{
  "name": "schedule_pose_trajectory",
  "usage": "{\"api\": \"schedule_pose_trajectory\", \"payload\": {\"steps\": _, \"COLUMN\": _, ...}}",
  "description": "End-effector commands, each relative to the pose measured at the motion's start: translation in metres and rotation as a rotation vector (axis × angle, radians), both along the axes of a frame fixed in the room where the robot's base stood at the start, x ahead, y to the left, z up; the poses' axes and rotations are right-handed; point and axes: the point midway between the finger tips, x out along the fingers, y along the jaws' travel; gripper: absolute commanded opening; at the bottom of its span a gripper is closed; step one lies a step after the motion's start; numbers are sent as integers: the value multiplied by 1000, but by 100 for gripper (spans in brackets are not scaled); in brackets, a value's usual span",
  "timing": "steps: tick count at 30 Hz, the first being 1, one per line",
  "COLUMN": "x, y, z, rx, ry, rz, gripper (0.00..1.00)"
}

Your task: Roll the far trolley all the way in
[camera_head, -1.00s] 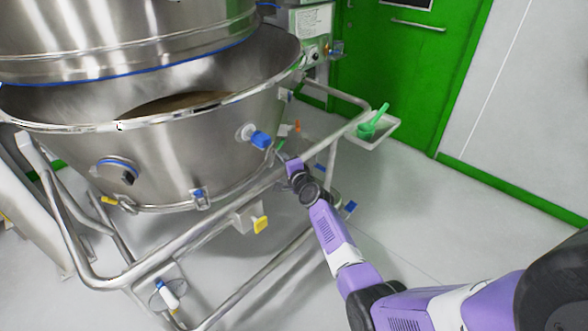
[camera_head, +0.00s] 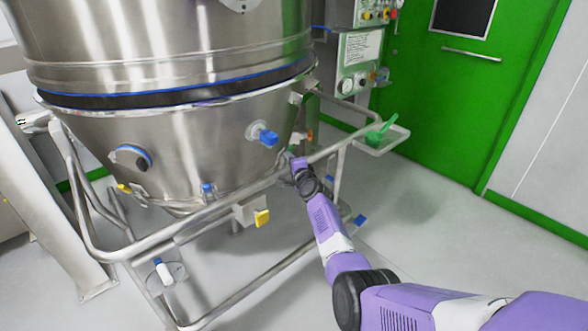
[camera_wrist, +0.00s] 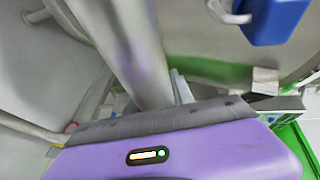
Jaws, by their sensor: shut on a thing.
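The trolley is a tubular steel frame (camera_head: 212,208) that carries a conical steel bowl (camera_head: 190,150). The bowl sits beneath a large steel vessel (camera_head: 170,45) with a blue seal at its lower edge. Only a narrow dark gap shows between the bowl's rim and the vessel. My gripper (camera_head: 293,172) is shut on the trolley's front rail, right of the middle. In the wrist view the steel rail (camera_wrist: 138,50) runs into my gripper; the fingertips are mostly hidden. A blue-handled valve (camera_head: 266,136) on the bowl is just above my gripper.
A small tray (camera_head: 382,138) with a green scoop (camera_head: 378,131) hangs at the trolley's right end. A control panel (camera_head: 358,60) and green door (camera_head: 430,100) are behind. A steel post (camera_head: 70,220) stands left. Floor at right is clear.

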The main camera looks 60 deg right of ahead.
Motion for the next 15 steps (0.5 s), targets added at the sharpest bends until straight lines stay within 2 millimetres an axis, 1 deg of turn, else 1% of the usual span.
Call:
{"api": "schedule_pose_trajectory", "payload": {"steps": 1, "x": 6, "y": 0, "z": 9, "rx": -8, "ry": -12, "rz": 2, "gripper": 0}}
{"api": "schedule_pose_trajectory", "payload": {"steps": 15, "x": 10, "y": -2, "z": 12, "rx": -11, "ry": -13, "rz": -1, "gripper": 0}}
